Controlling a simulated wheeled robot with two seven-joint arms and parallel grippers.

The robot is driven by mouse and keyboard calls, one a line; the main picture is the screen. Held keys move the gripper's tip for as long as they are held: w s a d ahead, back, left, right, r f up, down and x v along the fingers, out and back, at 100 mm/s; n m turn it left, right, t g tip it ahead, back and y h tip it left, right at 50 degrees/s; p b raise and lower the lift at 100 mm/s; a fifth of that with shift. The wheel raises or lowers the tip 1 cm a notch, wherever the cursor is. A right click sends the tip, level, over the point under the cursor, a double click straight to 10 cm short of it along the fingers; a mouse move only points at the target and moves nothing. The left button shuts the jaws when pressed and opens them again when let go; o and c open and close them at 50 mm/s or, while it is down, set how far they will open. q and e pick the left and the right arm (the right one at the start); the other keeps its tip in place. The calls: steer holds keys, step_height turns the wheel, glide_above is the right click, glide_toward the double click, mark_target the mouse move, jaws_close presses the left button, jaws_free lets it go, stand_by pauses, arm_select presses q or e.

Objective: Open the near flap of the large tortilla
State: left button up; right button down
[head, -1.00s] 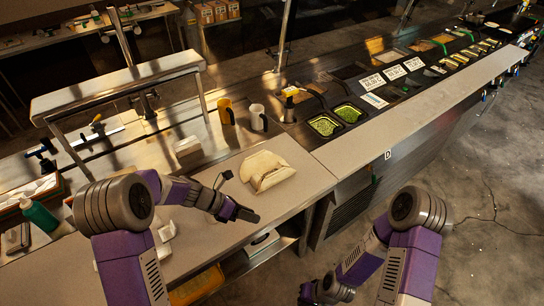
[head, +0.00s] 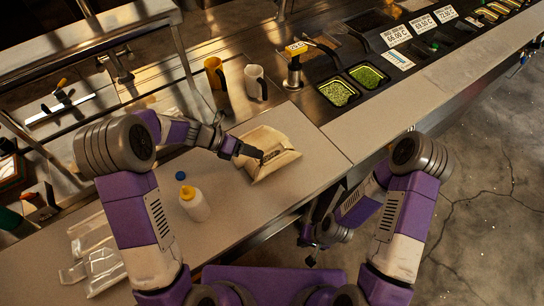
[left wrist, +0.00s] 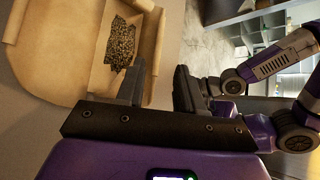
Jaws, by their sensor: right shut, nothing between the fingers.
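The large tortilla (head: 266,138) lies on the light counter, its sides raised. It also shows in the left wrist view (left wrist: 50,70), where a patch of dark filling (left wrist: 122,42) lies inside it. My left gripper (head: 258,154) is at the tortilla's near left part, partly covering it. In the left wrist view my left gripper (left wrist: 158,90) has its fingers apart, one over the tortilla and one outside its near edge, with a raised flap (left wrist: 147,62) by the fingers. Whether they touch it I cannot tell. My right gripper (head: 309,261) is shut and empty, low beyond the counter's front edge.
A white bottle with a yellow cap (head: 194,205) and clear containers (head: 95,250) stand left on the counter. A yellow mug (head: 215,74) and a white mug (head: 255,82) are behind the tortilla. Green-filled pans (head: 338,92) are at the right rear. The counter right of the tortilla is clear.

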mark_target(275, 159)
arm_select(q)
steer(key=shift+w+d+f, duration=0.2)
steer(key=shift+f, duration=0.25)
steer(key=x, duration=0.6)
steer(key=shift+s+d+f+b, duration=0.1)
steer(key=shift+d+b, duration=0.25)
steer(key=shift+d, duration=0.1)
jaws_close()
